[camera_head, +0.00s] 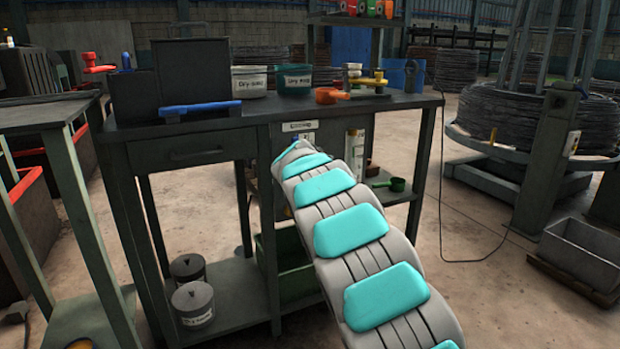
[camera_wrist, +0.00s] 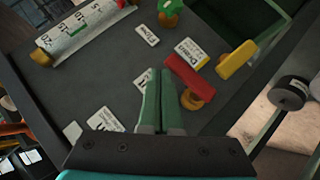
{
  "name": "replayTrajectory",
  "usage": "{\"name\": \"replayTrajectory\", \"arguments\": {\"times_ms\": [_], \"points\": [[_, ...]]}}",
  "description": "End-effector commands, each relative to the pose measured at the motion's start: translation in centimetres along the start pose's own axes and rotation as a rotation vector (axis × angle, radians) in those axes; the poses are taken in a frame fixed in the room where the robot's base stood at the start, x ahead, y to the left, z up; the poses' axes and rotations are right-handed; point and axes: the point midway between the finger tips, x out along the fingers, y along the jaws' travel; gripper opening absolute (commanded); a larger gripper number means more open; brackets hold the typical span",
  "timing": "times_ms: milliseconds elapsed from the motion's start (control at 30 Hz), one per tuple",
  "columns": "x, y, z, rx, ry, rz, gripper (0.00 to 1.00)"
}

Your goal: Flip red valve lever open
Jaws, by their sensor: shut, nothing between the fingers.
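In the wrist view, a red lever (camera_wrist: 190,76) lies diagonally on a dark panel (camera_wrist: 90,85), running from upper left to lower right. An orange-brass fitting (camera_wrist: 193,100) shows beside its lower side. My gripper (camera_wrist: 160,72) has two green fingers pressed together with nothing between them. Its tips appear just left of the red lever's upper end; I cannot tell whether they touch it. In the head view my arm reaches to the bench and its gripper end is not clearly visible. I cannot identify this red lever in that view.
In the wrist view, a yellow lever (camera_wrist: 236,60) sits right of the red one, and a green fitting (camera_wrist: 170,12) above. In the head view, bins (camera_head: 294,79) and an orange scoop (camera_head: 328,96) stand on the bench (camera_head: 225,122).

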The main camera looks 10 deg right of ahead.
Motion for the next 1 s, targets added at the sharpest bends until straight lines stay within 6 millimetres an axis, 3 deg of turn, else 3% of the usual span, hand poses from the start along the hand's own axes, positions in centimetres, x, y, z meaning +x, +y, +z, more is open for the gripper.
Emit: {"name": "replayTrajectory", "arguments": {"times_ms": [767, 1000], "points": [[0.3, 0.0, 0.3, 0.000, 0.000, 0.000, 0.00], [-1.6, 1.4, -1.0, 0.002, 0.002, 0.001, 0.00]]}}
